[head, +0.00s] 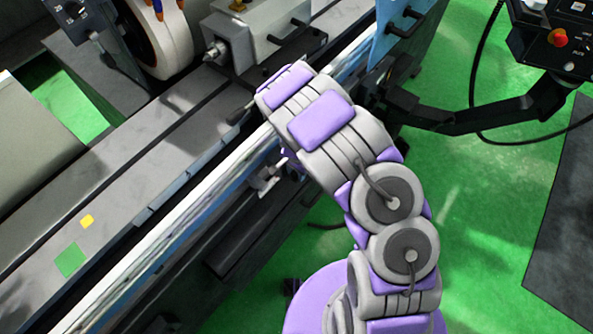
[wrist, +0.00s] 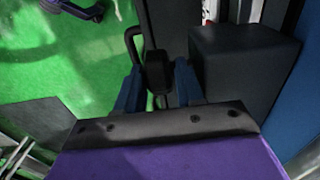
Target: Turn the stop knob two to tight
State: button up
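In the wrist view, my gripper (wrist: 158,82) has its two blue fingers spread apart. A dark, block-like knob (wrist: 158,70) shows between the fingertips, with a narrow dark stem below it. It is too dark to tell whether either finger touches it, or whether it is stop knob two. In the head view, my purple and grey arm reaches to the front of the grinder (head: 165,160).
A black bent handle (wrist: 132,42) stands just left of the knob. A large dark box (wrist: 240,65) is close on the right. In the head view, a control panel (head: 560,35) on a black arm hangs at upper right. Green floor (head: 490,200) is open at right.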

jog(key=shift+c, duration=0.3)
jog(key=c, duration=0.6)
jog(key=shift+r, duration=0.1)
jog(key=shift+w+d, duration=0.1)
jog(key=shift+w+g+y, duration=0.2)
jog(key=shift+g+y, duration=0.4)
jog(key=shift+g, duration=0.1)
jog(key=shift+w+d+g+y+p, duration=0.2)
jog(key=shift+g+y+p, duration=0.15)
jog(key=shift+g+y, duration=0.45)
jog(key=shift+w+d+f+g+y, duration=0.15)
jog(key=shift+g+y, duration=0.3)
jog(key=shift+g, duration=0.3)
jog(key=shift+s+d+f+g+y, duration=0.15)
jog(key=shift+g+y, duration=0.3)
jog(key=shift+g, duration=0.3)
jog(key=shift+w, duration=0.15)
jog(key=shift+a, duration=0.1)
